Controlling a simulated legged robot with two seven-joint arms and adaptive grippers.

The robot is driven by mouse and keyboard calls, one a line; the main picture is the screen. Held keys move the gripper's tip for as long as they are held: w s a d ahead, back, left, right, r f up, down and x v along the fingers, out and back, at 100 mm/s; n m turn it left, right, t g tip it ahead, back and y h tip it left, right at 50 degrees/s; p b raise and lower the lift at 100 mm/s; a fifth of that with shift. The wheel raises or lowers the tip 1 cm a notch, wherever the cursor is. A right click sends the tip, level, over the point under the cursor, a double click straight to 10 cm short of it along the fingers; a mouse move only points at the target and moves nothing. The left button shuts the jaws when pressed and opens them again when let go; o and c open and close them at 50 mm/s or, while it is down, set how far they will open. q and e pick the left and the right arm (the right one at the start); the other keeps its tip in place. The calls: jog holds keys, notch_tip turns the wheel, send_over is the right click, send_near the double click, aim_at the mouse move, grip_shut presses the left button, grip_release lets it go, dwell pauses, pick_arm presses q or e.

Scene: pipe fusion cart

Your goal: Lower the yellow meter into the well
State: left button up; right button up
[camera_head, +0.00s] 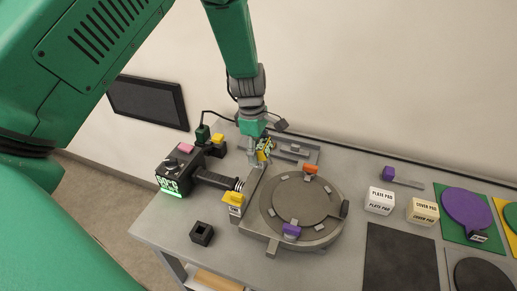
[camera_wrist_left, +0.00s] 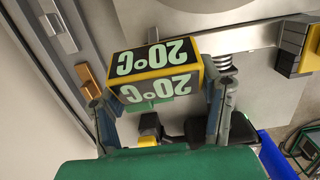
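The yellow meter (camera_head: 265,148) is a small yellow-edged block, and in the left wrist view (camera_wrist_left: 155,72) its dark faces show a pale green "20°C". My left gripper (camera_head: 258,157) is shut on it, with one finger on each side, as the left wrist view (camera_wrist_left: 158,105) also shows. The gripper points down above the back of the table, behind the round grey fixture. A small black block with a square opening (camera_head: 202,233) stands at the table's front left and looks like the well, though I cannot be sure. My right gripper is out of view.
A black machine (camera_head: 180,168) with a green display stands at the left, with a yellow block (camera_head: 234,198) by its spring end. The round grey fixture (camera_head: 300,203) fills the middle. White (camera_head: 380,201) and cream (camera_head: 423,212) pad boxes stand at the right.

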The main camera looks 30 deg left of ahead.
pick_arm(q)
jog(key=shift+o, duration=1.2)
jog(key=shift+s+d+f, duration=0.1)
jog(key=shift+s+f, duration=0.15)
jog(key=shift+f, duration=0.2)
jog(key=shift+w, duration=0.35)
notch_tip(320, 180, up, 12)
jog(key=a, duration=0.1)
jog(key=shift+a+f, duration=0.15)
jog(key=shift+a, duration=0.2)
jog(key=shift+s, duration=0.1)
